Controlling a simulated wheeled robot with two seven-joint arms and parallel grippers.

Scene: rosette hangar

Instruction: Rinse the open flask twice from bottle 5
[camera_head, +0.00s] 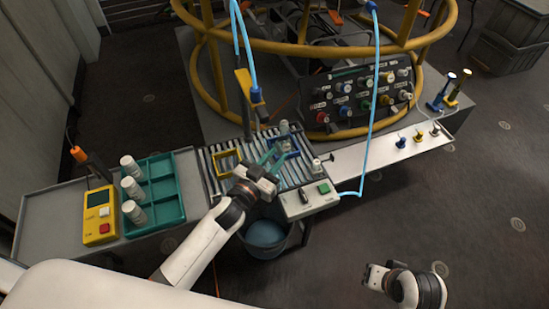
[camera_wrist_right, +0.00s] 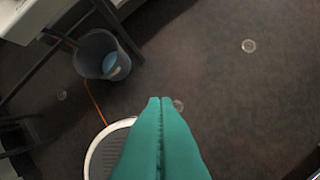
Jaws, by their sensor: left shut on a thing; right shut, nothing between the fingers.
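My left gripper (camera_head: 274,153) reaches over the slatted rack (camera_head: 212,181); its teal fingers are shut on a small pale vessel (camera_head: 284,128) at the blue frame (camera_head: 293,153). The fingers partly hide the contact, and I cannot tell whether the vessel is the flask or a bottle. Three white-capped bottles (camera_head: 131,188) stand in the left column of the teal tray (camera_head: 167,213); their numbers are not readable. My right gripper (camera_head: 372,275) is off over the floor at the lower right. In the right wrist view its teal fingers (camera_wrist_right: 160,100) are shut and empty.
A yellow device (camera_head: 100,215) stands left of the tray. A yellow frame (camera_head: 223,160) lies on the rack. A bucket with blue contents (camera_head: 265,235) stands below. A control box (camera_head: 308,200) with a green button is at the front. Blue hoses hang near the yellow cage (camera_head: 300,48).

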